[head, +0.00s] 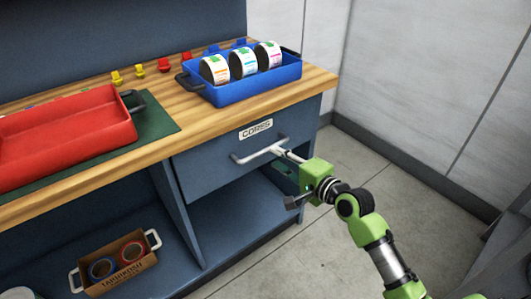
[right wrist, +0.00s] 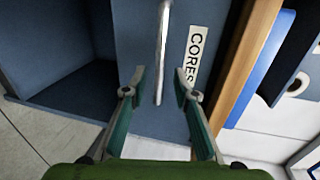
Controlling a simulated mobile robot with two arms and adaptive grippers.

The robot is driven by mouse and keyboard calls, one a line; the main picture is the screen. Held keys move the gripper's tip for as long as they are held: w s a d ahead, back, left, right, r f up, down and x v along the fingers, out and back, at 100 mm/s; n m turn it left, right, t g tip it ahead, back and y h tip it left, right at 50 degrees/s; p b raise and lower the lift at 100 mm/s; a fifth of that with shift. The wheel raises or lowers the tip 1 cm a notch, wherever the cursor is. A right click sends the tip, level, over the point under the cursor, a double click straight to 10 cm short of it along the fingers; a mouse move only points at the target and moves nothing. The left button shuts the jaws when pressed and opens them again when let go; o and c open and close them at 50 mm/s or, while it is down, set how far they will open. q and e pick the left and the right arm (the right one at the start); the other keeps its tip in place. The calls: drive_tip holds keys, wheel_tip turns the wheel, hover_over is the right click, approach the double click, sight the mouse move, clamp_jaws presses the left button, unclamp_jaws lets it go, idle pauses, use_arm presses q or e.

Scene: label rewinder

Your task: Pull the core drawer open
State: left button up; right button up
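The core drawer (head: 225,160) is a blue-grey front under the right part of the worktop, with a "CORES" label (head: 256,129) on it. It looks flush with the cabinet. Its pale bar handle (head: 258,155) runs across the front; in the right wrist view the handle (right wrist: 163,45) stands between the finger tips. My right gripper (right wrist: 160,82) is open, one finger on each side of the bar, with gaps visible on both sides. In the head view my right gripper (head: 288,168) is at the handle's right end. My left gripper is not in view.
The wooden worktop (head: 208,123) carries a blue tray (head: 262,88) with label rolls and a red tray (head: 70,135) on a green mat. An open shelf below holds a cardboard box (head: 122,268) with rolls. Floor (head: 345,225) right of the cabinet is clear.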

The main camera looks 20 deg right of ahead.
sight(266, 151)
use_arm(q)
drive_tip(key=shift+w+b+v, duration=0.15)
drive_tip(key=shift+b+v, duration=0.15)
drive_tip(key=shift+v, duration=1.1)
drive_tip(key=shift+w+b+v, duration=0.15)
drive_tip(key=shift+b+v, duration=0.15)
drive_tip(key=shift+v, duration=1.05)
use_arm(e)
drive_tip(key=shift+x, duration=3.45)
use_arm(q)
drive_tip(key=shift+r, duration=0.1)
use_arm(e)
drive_tip(key=shift+c, duration=0.4)
clamp_jaws()
